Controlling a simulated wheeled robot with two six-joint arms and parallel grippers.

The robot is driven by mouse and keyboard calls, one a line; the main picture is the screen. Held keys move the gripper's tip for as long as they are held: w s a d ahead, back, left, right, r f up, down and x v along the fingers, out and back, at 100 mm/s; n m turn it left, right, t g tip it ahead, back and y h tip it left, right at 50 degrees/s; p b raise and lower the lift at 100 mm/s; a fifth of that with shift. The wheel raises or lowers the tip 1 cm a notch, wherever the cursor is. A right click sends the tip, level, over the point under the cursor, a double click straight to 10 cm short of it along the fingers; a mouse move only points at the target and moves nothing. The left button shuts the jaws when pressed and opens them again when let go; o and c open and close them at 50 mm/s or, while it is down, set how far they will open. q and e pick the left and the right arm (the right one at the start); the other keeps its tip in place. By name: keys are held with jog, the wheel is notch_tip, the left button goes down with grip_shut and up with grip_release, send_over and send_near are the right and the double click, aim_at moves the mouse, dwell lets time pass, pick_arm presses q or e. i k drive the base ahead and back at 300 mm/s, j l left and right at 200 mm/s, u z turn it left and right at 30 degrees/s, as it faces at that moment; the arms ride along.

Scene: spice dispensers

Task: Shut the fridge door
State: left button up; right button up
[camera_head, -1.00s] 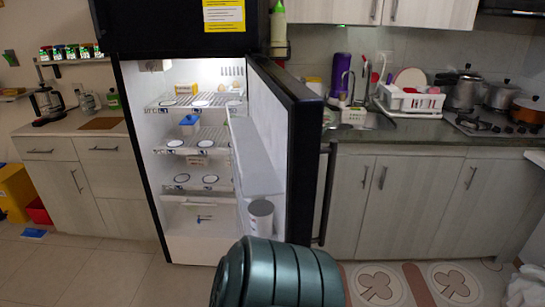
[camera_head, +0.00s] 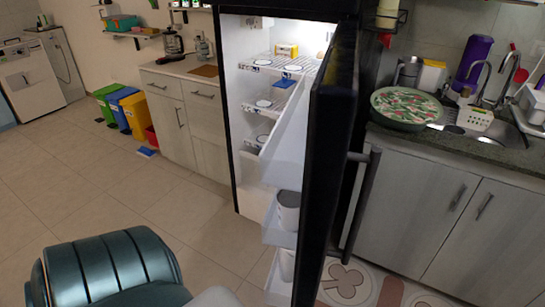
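The fridge (camera_head: 250,150) stands in the middle of the view with its lower compartment open. Its door (camera_head: 333,130) stands wide open, swung out toward me and seen nearly edge-on. The door's inner side faces left and carries white shelves, with grey-white containers (camera_head: 288,210) on the lower ones. A long dark vertical handle (camera_head: 358,205) is on the door's outer side, to the right. Inside the fridge are wire shelves with round white marks, a yellow item (camera_head: 287,50) and a blue item (camera_head: 284,82). Neither of my grippers is in view.
A counter with cabinets (camera_head: 430,205) stands right of the door, bearing a round patterned container (camera_head: 405,106) and a sink. Green, blue and yellow bins (camera_head: 135,110) stand at the left.

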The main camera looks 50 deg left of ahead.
aim_at(307, 151)
jog(key=i+l+u, duration=0.1)
jog(key=u, duration=0.3)
jog(key=i+l+u, duration=0.15)
jog(key=i+u, duration=0.25)
jog(key=i+l+u, duration=0.1)
jog(key=u, duration=0.3)
jog(key=i+l+u, duration=0.15)
jog(key=l+u, duration=0.25)
jog(key=k+l, duration=0.3)
jog(key=k, duration=0.15)
